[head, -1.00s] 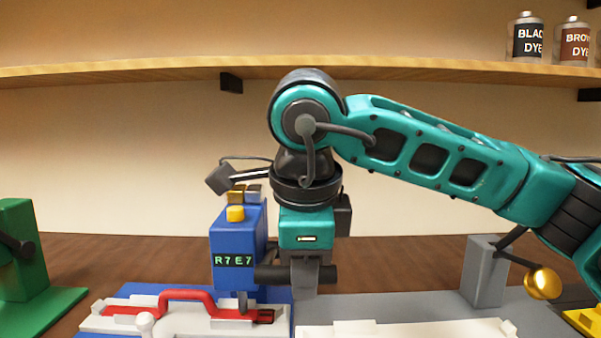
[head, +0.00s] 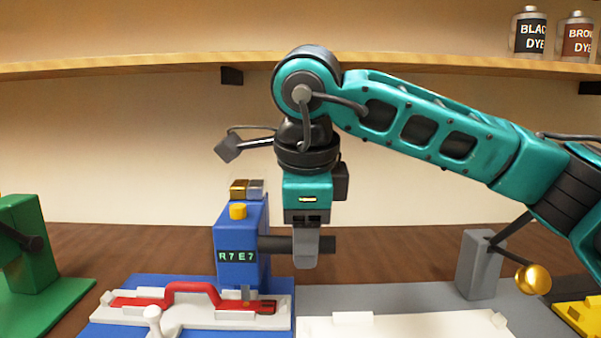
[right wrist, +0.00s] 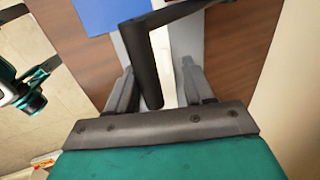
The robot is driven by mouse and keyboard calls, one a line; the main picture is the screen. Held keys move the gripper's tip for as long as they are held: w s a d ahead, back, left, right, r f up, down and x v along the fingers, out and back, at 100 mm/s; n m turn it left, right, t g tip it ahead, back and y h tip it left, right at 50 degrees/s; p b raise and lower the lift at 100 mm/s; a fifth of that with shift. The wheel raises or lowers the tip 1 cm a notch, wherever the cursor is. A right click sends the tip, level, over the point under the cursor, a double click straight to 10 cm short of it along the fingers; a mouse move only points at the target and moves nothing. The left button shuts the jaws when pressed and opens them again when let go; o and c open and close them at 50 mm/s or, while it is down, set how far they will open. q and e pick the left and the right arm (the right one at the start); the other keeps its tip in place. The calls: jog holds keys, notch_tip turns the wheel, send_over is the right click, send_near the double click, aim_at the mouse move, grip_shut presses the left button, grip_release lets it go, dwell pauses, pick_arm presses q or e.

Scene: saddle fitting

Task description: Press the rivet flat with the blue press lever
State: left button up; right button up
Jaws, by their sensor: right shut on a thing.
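The blue press (head: 238,272) stands left of centre with "R7 E7" on its display. Its dark lever bar (head: 278,244) sticks out to the right, about level. My right gripper (head: 306,256) points down and is shut on this bar, which also shows in the right wrist view (right wrist: 145,70). A red strap (head: 190,290) lies on a pale fixture (head: 120,316) in front of the press. The strap's right end is beneath the press ram (head: 246,295). I cannot make out the rivet there.
A green stand (head: 25,245) is at the left. A white plate (head: 400,327) lies at front right. A grey post (head: 480,265) with a brass-knobbed arm (head: 533,279) stands behind a yellow block (head: 580,318). A wooden shelf (head: 400,66) runs above.

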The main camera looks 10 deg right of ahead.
jog(key=shift+o, duration=0.6)
jog(key=shift+w+d+r+p, duration=0.35)
jog(key=shift+w+p, duration=0.1)
jog(key=shift+w, duration=0.1)
jog(key=shift+w+d+r+p, duration=0.1)
jog(key=shift+w+r+p, duration=0.3)
jog(key=shift+r+p, duration=0.2)
jog(key=shift+w+d+r+p, duration=0.1)
jog(key=shift+w+r+p, duration=0.25)
jog(key=shift+r+p, duration=0.2)
jog(key=shift+w+r, duration=0.1)
jog(key=shift+w, duration=0.15)
jog(key=shift+c, duration=0.5)
jog(key=shift+o, duration=0.3)
jog(key=shift+w+d+r+p, duration=0.1)
jog(key=shift+w+r+p, duration=0.45)
jog(key=shift+p, duration=0.4)
jog(key=shift+w+r, duration=0.1)
jog(key=shift+w, duration=0.05)
jog(key=shift+c, duration=0.3)
jog(key=shift+w, duration=0.15)
jog(key=shift+c, duration=0.5)
jog(key=shift+o, duration=0.3)
jog(key=shift+w, duration=0.1)
